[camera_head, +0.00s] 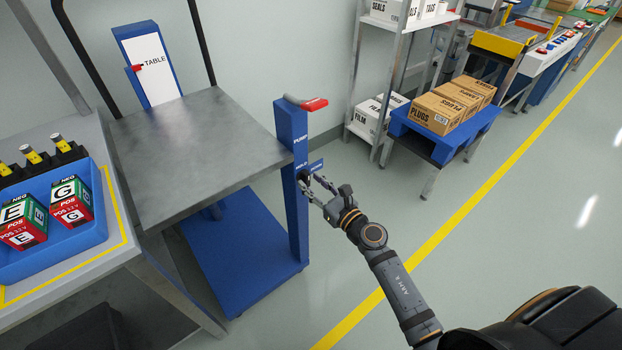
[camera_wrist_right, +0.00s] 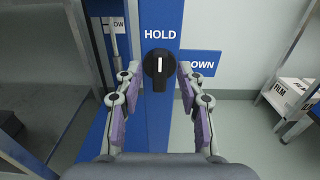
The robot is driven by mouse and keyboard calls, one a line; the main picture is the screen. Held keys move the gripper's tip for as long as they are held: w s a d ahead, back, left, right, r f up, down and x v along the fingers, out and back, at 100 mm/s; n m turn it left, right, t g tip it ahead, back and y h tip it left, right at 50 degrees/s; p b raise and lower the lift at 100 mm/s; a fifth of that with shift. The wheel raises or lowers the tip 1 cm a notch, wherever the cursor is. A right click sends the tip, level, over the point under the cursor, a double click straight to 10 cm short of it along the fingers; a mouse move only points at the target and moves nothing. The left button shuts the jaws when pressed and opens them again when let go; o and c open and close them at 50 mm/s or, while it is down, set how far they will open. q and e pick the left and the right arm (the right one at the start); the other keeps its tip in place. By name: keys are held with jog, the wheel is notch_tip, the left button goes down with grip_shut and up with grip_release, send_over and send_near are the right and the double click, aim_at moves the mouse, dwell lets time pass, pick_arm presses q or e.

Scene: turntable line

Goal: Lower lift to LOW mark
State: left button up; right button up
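The lift has a grey steel table top (camera_head: 195,140), raised above its blue base (camera_head: 235,260). A white scale board (camera_head: 155,75) marked TABLE stands behind it, with a red pointer (camera_head: 150,65) around mid-height. The blue post (camera_head: 292,130) carries a red-handled pump lever (camera_head: 312,104). In the right wrist view, a black knob (camera_wrist_right: 159,67) sits under HOLD, its white mark upright; a blue plate (camera_wrist_right: 201,63), partly covered, reads "OWN". My right gripper (camera_head: 308,184) is open in front of the post, its fingers on either side of the knob. Contact cannot be told. My left gripper is out of view.
A bench with a blue tray (camera_head: 100,238) of battery blocks stands at the left. A blue stand (camera_head: 412,140) with PLUGS boxes (camera_head: 435,112) and a metal shelf (camera_head: 352,75) are behind. Floor right of the lift is clear, crossed by a yellow line (camera_head: 480,192).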

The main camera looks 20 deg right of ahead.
jog(key=shift+w+a, duration=0.2)
jog(key=shift+w, duration=0.3)
jog(key=shift+c, duration=0.3)
grip_shut()
